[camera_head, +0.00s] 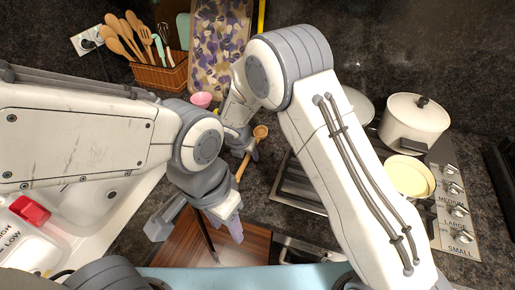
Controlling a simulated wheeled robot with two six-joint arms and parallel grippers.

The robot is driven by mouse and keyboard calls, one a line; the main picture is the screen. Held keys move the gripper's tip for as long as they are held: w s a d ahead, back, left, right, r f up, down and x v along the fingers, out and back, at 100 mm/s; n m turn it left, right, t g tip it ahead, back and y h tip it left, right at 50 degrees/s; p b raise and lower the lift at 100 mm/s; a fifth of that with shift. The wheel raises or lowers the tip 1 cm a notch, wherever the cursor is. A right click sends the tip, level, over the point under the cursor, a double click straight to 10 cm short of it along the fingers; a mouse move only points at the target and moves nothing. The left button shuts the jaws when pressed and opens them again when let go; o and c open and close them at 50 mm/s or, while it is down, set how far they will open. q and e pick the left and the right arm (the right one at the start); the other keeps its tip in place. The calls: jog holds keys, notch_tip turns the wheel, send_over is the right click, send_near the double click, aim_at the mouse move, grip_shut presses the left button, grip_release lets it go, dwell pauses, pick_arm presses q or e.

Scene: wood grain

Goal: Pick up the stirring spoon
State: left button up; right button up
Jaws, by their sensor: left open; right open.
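A wooden stirring spoon (241,171) lies on the dark counter, left of the stove. Its round bowl points away, and its handle runs toward the front. My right gripper (245,151) is open at the spoon's upper part, just below the bowl. It hides part of the handle, and I cannot tell whether it touches the spoon. My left gripper (222,232) is open and empty, lower in the picture, above the brown wooden cabinet front.
A wicker basket (160,76) of wooden utensils stands at the back left. A pink bowl (201,99) sits near it. A white lidded pot (414,122) and a cream pan (409,176) stand on the stove at the right. A red object (30,210) lies at the far left.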

grip_shut()
